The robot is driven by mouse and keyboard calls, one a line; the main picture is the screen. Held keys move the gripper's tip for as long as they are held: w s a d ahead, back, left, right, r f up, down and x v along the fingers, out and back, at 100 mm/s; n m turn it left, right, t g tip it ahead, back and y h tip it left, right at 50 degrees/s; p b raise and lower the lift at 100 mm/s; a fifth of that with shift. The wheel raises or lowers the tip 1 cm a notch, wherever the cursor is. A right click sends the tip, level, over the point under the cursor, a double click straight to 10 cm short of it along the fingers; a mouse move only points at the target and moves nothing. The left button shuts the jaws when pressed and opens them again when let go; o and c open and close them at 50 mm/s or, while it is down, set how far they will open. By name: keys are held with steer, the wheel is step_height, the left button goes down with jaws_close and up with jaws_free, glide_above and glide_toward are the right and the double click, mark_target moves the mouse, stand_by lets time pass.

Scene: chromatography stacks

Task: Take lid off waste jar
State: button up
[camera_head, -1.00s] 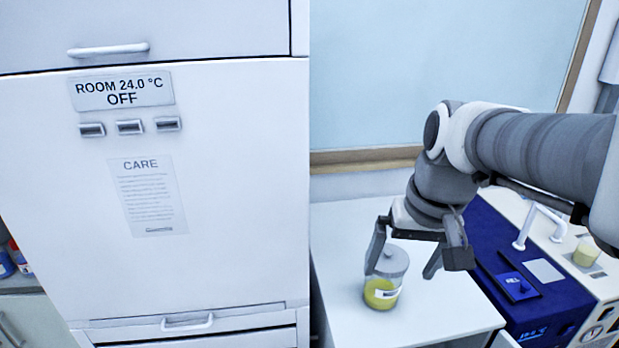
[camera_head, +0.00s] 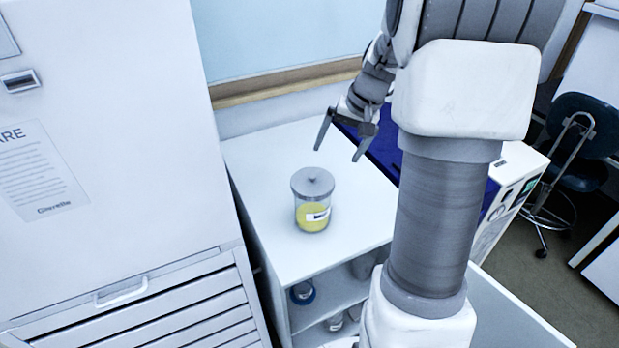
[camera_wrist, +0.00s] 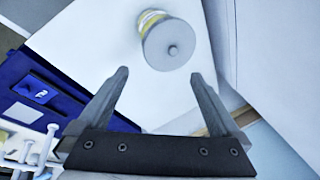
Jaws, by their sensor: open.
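The waste jar (camera_head: 312,214) is a clear jar with yellow contents and a white label. It stands upright on a white cabinet top. Its grey lid (camera_head: 312,181) with a small knob is on it. In the wrist view the lid (camera_wrist: 168,44) shows beyond the fingertips, with part of the yellow jar (camera_wrist: 150,18) behind it. My gripper (camera_head: 339,137) is open and empty, above and behind the jar to its right, apart from it. In the wrist view my gripper (camera_wrist: 160,78) has its fingers spread with nothing between them.
The white cabinet top (camera_head: 270,160) is otherwise clear around the jar. A tall white cabinet (camera_head: 130,130) stands close on the left. A blue and white machine (camera_head: 388,150) is to the right, partly behind my arm. Shelves below hold several containers.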

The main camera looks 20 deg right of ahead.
glide_above(322, 181)
steer(key=s+d, duration=0.1)
steer(key=s, duration=0.1)
steer(key=f, duration=0.5)
steer(key=shift+w+d, duration=0.15)
steer(key=shift+w, duration=0.05)
steer(key=shift+s+p+x, duration=0.1)
steer(key=shift+p+x, duration=0.1)
steer(key=shift+x, duration=1.1)
steer(key=shift+s+p+x, duration=0.15)
steer(key=shift+p+x, duration=0.05)
steer(key=shift+x, duration=1.15)
steer(key=shift+c, duration=0.2)
steer(key=c, duration=1)
steer(key=shift+c, duration=0.2)
steer(key=shift+r, duration=0.1)
step_height(322, 181, up, 4)
steer(key=shift+w+r, duration=0.1)
steer(key=shift+w, duration=0.05)
steer(key=w+d+r, duration=0.5)
steer(key=d+r, duration=0.1)
steer(key=d, duration=0.3)
steer(key=shift+w+d+r+b, duration=0.25)
steer(key=shift+w+d+b, duration=0.1)
steer(key=shift+w+d, duration=0.05)
